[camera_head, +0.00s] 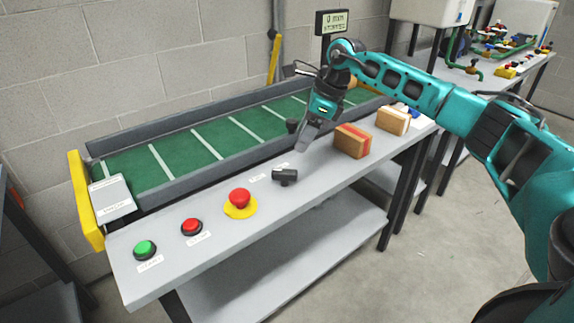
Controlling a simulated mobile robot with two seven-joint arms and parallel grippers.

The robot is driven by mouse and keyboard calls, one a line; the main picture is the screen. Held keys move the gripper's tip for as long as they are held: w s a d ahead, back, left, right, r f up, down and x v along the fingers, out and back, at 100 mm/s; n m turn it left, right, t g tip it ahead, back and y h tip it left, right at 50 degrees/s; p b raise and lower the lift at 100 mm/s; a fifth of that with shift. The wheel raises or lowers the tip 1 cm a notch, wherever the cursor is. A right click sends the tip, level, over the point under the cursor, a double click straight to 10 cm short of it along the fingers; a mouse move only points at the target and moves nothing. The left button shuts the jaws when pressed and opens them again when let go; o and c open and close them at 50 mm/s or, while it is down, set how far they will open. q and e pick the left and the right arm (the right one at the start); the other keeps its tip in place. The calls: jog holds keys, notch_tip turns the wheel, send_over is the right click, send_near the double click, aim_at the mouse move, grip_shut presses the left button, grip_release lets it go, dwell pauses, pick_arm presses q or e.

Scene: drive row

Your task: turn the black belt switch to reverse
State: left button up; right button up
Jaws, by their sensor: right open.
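The black belt switch (285,176) sits on the grey bench top, right of the red mushroom button. Small white labels lie beside it, too small to read. Its handle points to the right in the picture. My right gripper (307,141) hangs above the bench, behind and to the right of the switch, fingers pointing down. It is open and apart from the switch. My left gripper is out of view.
A green button (145,248), a red button (191,227) and a red mushroom button (240,198) line the bench front. Two boxes (352,141) (392,121) stand to the right. The green belt (195,146) runs behind; a small display (332,22) stands above it.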

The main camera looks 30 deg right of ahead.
aim_at(285, 170)
jog(key=x, duration=1)
jog(key=shift+w+a+f+b, duration=0.1)
jog(key=shift+w+f+b, duration=0.05)
jog(key=shift+b, duration=0.15)
grip_shut()
